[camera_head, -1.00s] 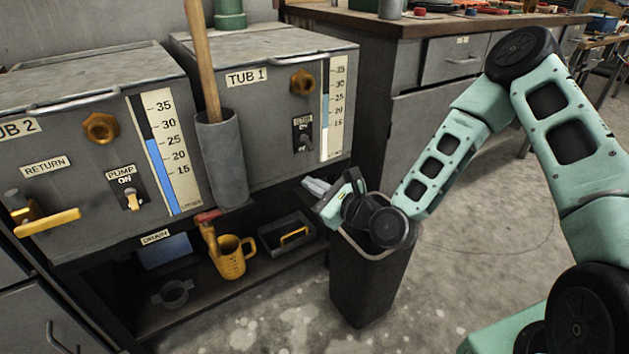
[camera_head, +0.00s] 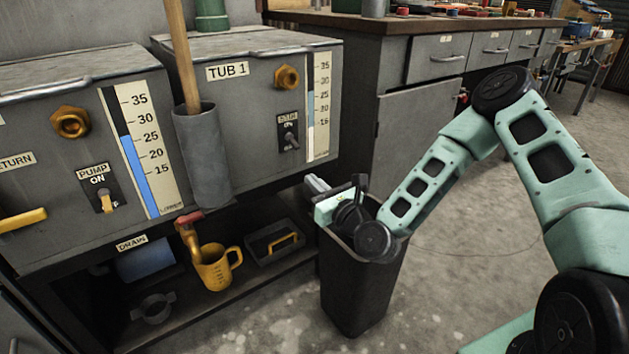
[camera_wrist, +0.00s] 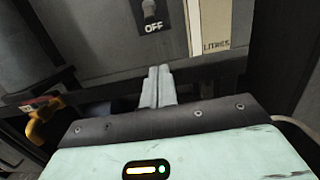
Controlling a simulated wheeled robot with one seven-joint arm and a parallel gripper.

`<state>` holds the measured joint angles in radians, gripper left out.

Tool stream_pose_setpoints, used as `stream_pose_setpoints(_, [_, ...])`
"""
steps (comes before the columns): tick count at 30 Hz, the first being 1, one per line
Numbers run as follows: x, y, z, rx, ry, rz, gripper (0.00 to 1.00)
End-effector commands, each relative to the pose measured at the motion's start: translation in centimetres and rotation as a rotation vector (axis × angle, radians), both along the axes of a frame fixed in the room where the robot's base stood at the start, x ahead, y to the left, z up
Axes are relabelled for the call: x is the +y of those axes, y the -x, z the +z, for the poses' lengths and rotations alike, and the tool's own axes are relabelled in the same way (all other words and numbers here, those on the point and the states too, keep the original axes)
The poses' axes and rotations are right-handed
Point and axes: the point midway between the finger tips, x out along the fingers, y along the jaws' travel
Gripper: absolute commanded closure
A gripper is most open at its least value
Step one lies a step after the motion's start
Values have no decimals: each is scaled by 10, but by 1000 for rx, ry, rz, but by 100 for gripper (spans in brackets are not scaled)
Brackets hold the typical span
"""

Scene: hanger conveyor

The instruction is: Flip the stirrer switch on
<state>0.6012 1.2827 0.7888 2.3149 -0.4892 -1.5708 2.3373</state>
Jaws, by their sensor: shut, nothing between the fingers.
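The stirrer switch (camera_head: 290,137) is a small dark toggle on a black plate on the front of the TUB 1 box (camera_head: 255,115), left of its level gauge. Its label is too small to read surely in the head view. In the wrist view the lower part of the switch plate (camera_wrist: 152,14) shows at the top edge, with OFF under the toggle. My gripper (camera_head: 314,184) is shut and empty, below the switch and above the black bin. In the wrist view its fingertips (camera_wrist: 159,72) lie together, pointing at the tub's lower front, apart from the switch.
A black bin (camera_head: 352,300) stands under my gripper. A PUMP switch (camera_head: 106,202) is on the left tub. A grey tube (camera_head: 205,160) holding a wooden handle is between the tubs. A shelf below holds a yellow jug (camera_head: 214,270) and a tray (camera_head: 262,248).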

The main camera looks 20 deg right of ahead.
Motion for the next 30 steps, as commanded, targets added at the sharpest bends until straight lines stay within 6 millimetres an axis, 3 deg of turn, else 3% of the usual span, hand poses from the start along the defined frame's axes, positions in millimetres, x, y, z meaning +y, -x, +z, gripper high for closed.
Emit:
stream_pose_setpoints(11, [21, -76, 6, -5, 2, 1, 100])
stream_pose_setpoints(18, [17, -61, 35, -2, 2, 2, 100])
stream_pose_setpoints(30, [15, -57, 44, 0, 0, 1, 100])
